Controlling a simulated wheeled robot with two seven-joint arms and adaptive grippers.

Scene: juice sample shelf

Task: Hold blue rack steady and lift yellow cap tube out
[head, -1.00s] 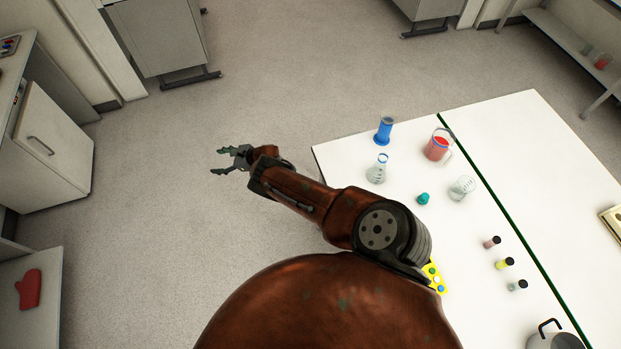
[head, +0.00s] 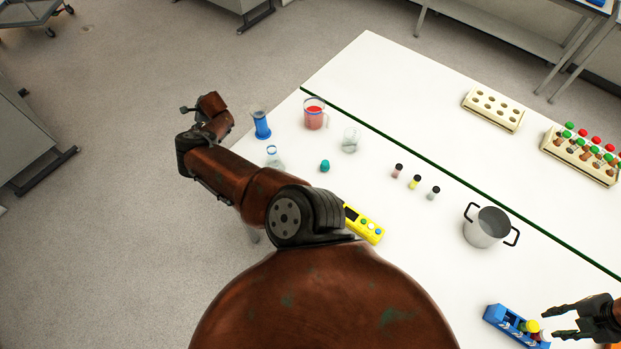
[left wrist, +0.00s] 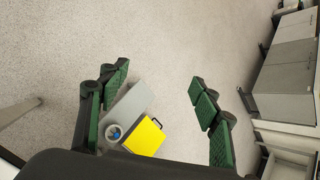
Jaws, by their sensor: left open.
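My left gripper (left wrist: 158,82) is open and empty in the left wrist view, over the floor, away from the table.
On the white table (head: 400,70) stand a pot (head: 487,228), several small bottles, a red beaker (head: 314,114), a blue cylinder (head: 261,125), a flask (head: 274,157) and a yellow device (head: 364,225). Two cream racks (head: 494,109) stand farther back. A yellow box (left wrist: 145,137) shows below my left gripper.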

